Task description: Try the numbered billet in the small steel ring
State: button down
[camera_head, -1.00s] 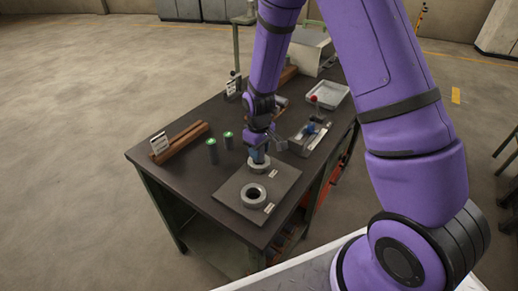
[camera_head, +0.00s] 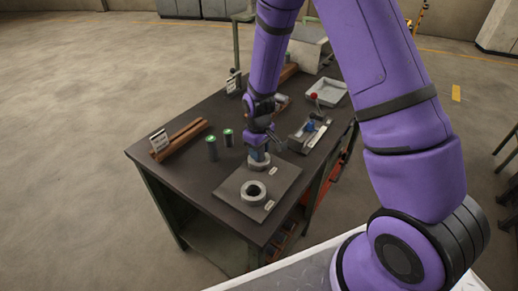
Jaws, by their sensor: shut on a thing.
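A dark flat plate (camera_head: 230,187) on the bench carries two steel rings with small white tags beside them. The nearer ring (camera_head: 253,193) is open, with a dark empty hole. My gripper (camera_head: 259,155) points down at the farther ring (camera_head: 259,165), directly over it. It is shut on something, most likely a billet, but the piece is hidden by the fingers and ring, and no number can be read. I cannot tell how far it sits in the ring. Two dark billets with green tops, one left (camera_head: 211,147) and one right (camera_head: 228,138), stand upright left of the plate.
A brown V-shaped rack (camera_head: 184,139) with a white label card (camera_head: 159,140) lies at the bench's left. A grey fixture with a red knob (camera_head: 314,97) and a pale tray (camera_head: 328,92) stand at the right. Bare bench top lies between the rack and billets.

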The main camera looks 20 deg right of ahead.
jog(key=shift+f, duration=0.7)
dwell(0.5)
dwell(0.5)
jog(key=c, duration=0.6)
grip_release()
jog(key=shift+c, duration=0.2)
notch_tip(320, 180, up, 11)
jog(key=shift+f, duration=0.1)
